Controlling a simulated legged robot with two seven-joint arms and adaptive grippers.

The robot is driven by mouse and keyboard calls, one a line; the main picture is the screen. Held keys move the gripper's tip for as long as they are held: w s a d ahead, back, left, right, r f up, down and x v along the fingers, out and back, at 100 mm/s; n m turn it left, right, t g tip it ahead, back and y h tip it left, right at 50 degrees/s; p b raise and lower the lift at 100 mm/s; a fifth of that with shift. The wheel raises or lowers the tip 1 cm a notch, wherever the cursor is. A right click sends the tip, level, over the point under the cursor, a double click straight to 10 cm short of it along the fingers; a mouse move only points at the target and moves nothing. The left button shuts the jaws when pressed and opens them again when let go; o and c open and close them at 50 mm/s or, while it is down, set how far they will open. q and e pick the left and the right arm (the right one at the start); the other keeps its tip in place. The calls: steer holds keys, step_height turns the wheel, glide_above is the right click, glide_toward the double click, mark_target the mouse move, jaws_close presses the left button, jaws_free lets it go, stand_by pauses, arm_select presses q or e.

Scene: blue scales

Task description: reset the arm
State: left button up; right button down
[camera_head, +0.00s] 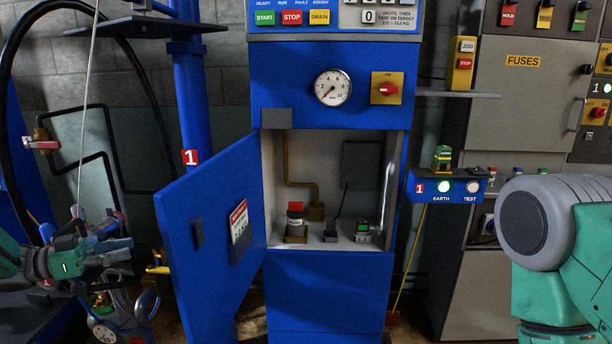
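My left gripper (118,247) is at the lower left, pointing right, in front of the grey block wall and left of the open blue cabinet door. Its fingers are small and overlap dark clutter, so whether they are open or shut is unclear. No held thing can be made out. My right arm's teal links and grey joint fill the lower right, beside the earth/test box. My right gripper is outside the view.
A blue cabinet (325,285) stands in the middle, its door (195,235) swung open to the left. Inside are several small devices. A gauge (332,88) and red knob (388,89) sit above. An earth/test box (450,188) is at right, before grey fuse cabinets (520,90).

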arm_select(q)
steer(key=s+d+f+n+t+y+p, duration=0.1)
steer(key=d+f+n+t+y, duration=0.6)
steer(key=f, duration=0.5)
steer(key=s+d+f+n+g+y, duration=0.3)
steer(key=s+d+f+g+y, duration=0.15)
steer(key=s+f, duration=0.45)
steer(key=s+f+g+y, duration=0.1)
steer(key=s+g, duration=0.2)
steer(key=s, duration=0.7)
steer(key=s+f+g+y+p, duration=0.1)
steer(key=s+f+g+y, duration=0.1)
steer(key=s, duration=0.8)
steer(key=s+f+n+g+y, duration=0.1)
steer(key=s+g, duration=0.3)
steer(key=s, duration=0.7)
steer(key=shift+a+f+y, duration=0.3)
steer(key=shift+f+y, duration=0.05)
steer(key=shift+w+g, duration=0.1)
steer(key=shift+g, duration=0.15)
